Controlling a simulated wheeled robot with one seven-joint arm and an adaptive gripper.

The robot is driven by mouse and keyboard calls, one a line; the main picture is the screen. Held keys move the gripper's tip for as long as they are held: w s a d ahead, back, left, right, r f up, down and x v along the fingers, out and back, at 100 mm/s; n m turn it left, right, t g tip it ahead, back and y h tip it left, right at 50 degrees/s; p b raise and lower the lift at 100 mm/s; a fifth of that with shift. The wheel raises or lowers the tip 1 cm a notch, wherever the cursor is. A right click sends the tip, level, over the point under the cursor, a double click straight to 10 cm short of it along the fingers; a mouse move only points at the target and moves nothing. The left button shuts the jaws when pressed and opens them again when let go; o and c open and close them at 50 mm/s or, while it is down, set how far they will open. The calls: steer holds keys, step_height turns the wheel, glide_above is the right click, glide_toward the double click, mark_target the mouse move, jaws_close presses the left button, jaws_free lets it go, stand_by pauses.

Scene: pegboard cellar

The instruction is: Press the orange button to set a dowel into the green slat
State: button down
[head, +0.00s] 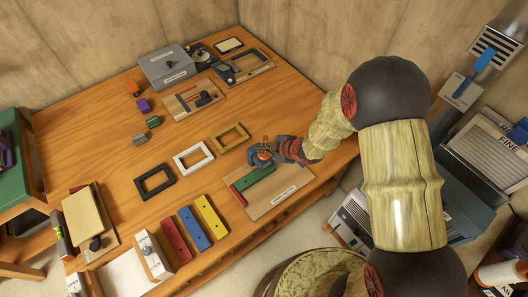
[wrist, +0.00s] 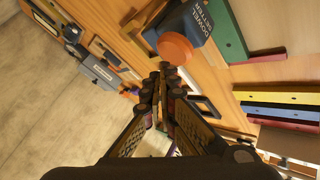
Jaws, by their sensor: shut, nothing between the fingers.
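The orange button (wrist: 175,48) is a round cap on the dark blue dowel setter (wrist: 196,24) in the wrist view. The setter also shows in the head view (head: 259,157), partly behind my gripper. The green slat (head: 262,186) lies on a light wooden board beside the setter, and its edge shows in the wrist view (wrist: 228,35). My gripper (wrist: 162,76) is shut and empty, its fingertips close to the button's edge. I cannot tell whether they touch it. In the head view my gripper (head: 284,149) is above the table beside the setter.
Yellow (head: 211,216), blue (head: 194,229) and red (head: 176,240) slats lie on the table (head: 100,150) to the left. Black, white and tan frames (head: 230,137) lie behind them. A grey box (head: 167,68) stands at the back. The table's middle left is mostly clear.

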mark_target(263, 155)
step_height(263, 155, up, 5)
steer(key=p, duration=0.4)
stand_by(0.3)
stand_by(0.7)
